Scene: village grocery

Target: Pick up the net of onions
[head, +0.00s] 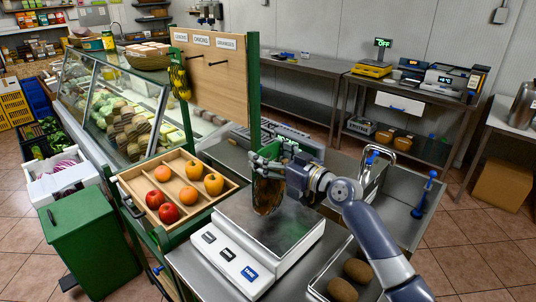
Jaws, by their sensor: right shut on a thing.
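The net of onions (268,194) is a dark brown, mesh-like bundle hanging upright below my right gripper (264,166). My right gripper is shut on the top of the net. The net is in front of and over the scale's metal plate (268,238); I cannot tell whether its lower end touches the plate. A wooden board (222,85) behind carries small labels, the middle one apparently reading onions, and bare pegs. A net of yellow fruit (180,79) hangs at its left side. My left gripper is not in view.
A metal tray (316,290) with brown round items is at the front right. A sink (400,205) with a tap lies to the right. A green bin (88,240) stands at the left.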

